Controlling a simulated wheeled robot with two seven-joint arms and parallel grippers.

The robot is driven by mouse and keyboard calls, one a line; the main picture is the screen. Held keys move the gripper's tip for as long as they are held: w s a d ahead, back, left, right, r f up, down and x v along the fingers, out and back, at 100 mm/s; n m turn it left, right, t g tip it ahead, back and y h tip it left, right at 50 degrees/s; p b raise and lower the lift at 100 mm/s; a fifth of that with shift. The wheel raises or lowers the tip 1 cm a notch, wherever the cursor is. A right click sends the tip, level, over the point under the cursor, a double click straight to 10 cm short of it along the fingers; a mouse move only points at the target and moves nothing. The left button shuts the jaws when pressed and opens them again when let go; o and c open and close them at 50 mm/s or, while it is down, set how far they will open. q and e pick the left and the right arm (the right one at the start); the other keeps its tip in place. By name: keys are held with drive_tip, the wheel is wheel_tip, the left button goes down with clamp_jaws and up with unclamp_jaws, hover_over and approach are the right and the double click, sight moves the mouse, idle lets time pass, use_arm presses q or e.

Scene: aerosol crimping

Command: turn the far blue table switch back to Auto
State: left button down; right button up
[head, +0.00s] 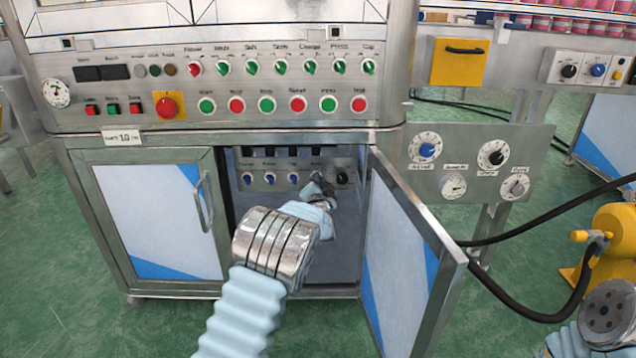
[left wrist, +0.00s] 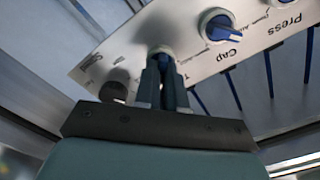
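The small grey switch panel (head: 282,179) is inside the open cabinet below the console. It carries a row of blue switches and a dark knob (head: 342,176) at its right end. My left gripper (head: 318,186) reaches in at the blue switch beside that dark knob. In the left wrist view, the fingers of my left gripper (left wrist: 165,78) close around the handle of this blue switch (left wrist: 163,53), beside the blue switch labelled Cap (left wrist: 221,29). The gripped switch's label is mostly hidden behind the gripper, and I cannot read its pointer setting. My right gripper is out of view.
The cabinet's right door (head: 405,262) stands open to the right of my left arm, and the left door (head: 158,222) is shut. The console with its buttons (head: 236,105) overhangs the opening. A grey dial panel (head: 470,165) and a yellow machine (head: 608,235) stand at right.

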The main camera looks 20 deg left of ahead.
use_arm(q)
drive_tip(key=shift+f, duration=0.1)
idle(0.3)
drive_tip(key=n+b, duration=0.2)
drive_tip(key=n, duration=0.4)
drive_tip(key=n+b, duration=0.3)
drive_tip(key=n, duration=0.3)
drive_tip(key=a+n+b, duration=0.1)
drive_tip(key=n+b, duration=0.1)
drive_tip(key=n, duration=0.4)
drive_tip(key=shift+s, duration=0.15)
idle(0.4)
drive_tip(key=c, duration=1.2)
unclamp_jaws()
